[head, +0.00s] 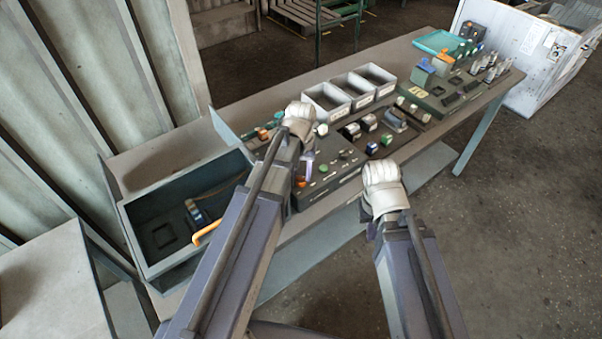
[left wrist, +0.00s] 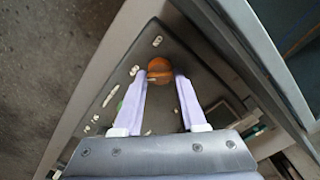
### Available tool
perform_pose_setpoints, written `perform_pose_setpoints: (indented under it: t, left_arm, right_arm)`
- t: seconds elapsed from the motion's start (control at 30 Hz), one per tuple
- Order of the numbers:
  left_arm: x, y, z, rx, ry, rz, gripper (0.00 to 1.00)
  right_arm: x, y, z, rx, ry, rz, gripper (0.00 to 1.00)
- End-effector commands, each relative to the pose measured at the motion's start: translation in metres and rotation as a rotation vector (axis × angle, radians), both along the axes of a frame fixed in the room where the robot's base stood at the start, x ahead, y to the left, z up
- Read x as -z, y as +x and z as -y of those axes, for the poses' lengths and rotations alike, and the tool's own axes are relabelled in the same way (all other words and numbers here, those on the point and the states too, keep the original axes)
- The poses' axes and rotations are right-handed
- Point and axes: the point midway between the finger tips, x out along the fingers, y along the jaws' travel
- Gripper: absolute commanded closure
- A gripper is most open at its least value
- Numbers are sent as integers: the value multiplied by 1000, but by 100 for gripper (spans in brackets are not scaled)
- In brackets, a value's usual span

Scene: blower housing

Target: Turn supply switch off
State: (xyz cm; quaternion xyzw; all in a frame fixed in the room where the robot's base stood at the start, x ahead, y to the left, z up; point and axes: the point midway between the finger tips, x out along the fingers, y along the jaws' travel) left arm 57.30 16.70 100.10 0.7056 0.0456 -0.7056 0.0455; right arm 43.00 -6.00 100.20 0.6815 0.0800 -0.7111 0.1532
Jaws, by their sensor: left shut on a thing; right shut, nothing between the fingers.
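An orange round knob (left wrist: 159,67) sits on a dark panel (left wrist: 125,75) with white markings in the left wrist view. I take it for the supply switch, though its label cannot be read. My left gripper (left wrist: 165,78) has one pale finger on each side of the knob and is shut on it. In the head view my left gripper (head: 308,166) reaches down to the near control panel (head: 335,168), and its wrist hides part of the panel. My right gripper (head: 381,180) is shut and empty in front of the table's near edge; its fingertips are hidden.
A grey open box (head: 190,240) with dark parts and an orange handle (head: 206,232) stands left of the panel. White bins (head: 327,100) stand behind it. A second device panel (head: 440,95) and a teal tray (head: 438,41) are further right. Several small blocks stand between them.

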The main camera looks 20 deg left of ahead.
Motion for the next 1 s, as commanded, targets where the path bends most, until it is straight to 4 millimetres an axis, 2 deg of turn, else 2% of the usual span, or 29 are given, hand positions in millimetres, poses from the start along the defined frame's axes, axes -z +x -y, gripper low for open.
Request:
perform_pose_setpoints:
  t: [0.47, 0.5, 0.73, 1.0]
  left_arm:
    - [0, 0, 0, -10, 0, 0, 100]
    - [0, 0, 0, -10, 0, 0, 55]
    - [0, 0, 0, -9, 0, 0, 30]
    - [0, 0, 0, -9, 0, 0, 30]
  right_arm:
    - [0, 0, 0, 0, 0, 0, 100]
    - [0, 0, 0, 0, 0, 0, 100]
    - [0, 0, 0, 0, 0, 0, 100]
    - [-1, 0, 0, 0, 0, 0, 100]
